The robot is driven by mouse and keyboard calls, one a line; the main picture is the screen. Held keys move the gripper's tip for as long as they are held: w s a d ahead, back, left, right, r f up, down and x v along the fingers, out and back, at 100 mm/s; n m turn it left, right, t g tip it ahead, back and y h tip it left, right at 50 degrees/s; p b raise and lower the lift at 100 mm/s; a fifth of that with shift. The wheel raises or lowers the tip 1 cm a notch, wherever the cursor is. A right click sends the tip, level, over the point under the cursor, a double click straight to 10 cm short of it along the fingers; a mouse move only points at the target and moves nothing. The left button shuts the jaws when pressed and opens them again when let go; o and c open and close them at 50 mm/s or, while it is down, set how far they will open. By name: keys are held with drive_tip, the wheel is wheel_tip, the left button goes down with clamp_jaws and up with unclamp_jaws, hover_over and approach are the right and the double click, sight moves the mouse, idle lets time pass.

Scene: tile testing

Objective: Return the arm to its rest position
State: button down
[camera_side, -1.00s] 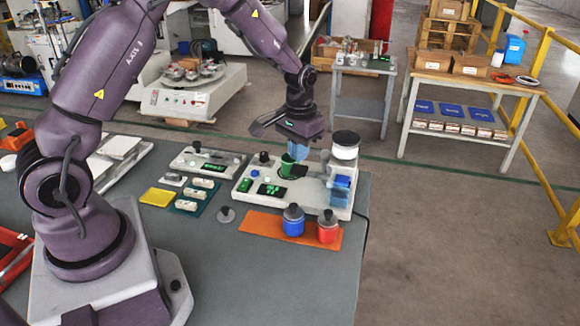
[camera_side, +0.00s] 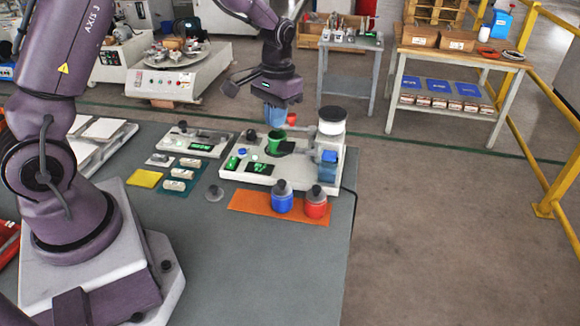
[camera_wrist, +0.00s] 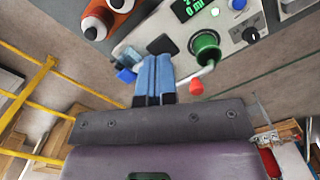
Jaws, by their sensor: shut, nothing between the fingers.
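My gripper (camera_side: 274,116) is in the air above the white testing device (camera_side: 232,175), with its blue fingers pointing down. In the wrist view the blue fingers (camera_wrist: 154,80) are together with nothing between them. A green cup (camera_side: 275,141) stands on the device, just below the fingers in the side view. In the wrist view the green cup (camera_wrist: 206,48) is to the right of the fingers, apart from them. A small red part (camera_wrist: 197,87) shows beside the cup; it also shows in the side view (camera_side: 291,119).
Blue (camera_side: 283,200) and red (camera_side: 316,205) bottles stand on an orange mat (camera_side: 246,206) in front of the device. A white cylinder with a black lid (camera_side: 332,122) rises at the device's right. A yellow pad (camera_side: 145,178) lies left. The front tabletop is clear.

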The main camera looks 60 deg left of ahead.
drive_tip(key=s+d+r+m+t, duration=0.1)
drive_tip(key=s+d+r+t, duration=0.2)
drive_tip(key=s+r, duration=0.6)
drive_tip(key=s+d+r+m+t, duration=0.2)
drive_tip(key=s+d+r+t, duration=0.1)
drive_tip(key=s+d+r, duration=0.3)
drive_tip(key=s+r, duration=0.2)
drive_tip(key=s, duration=0.2)
drive_tip(key=shift+s+r, duration=0.35)
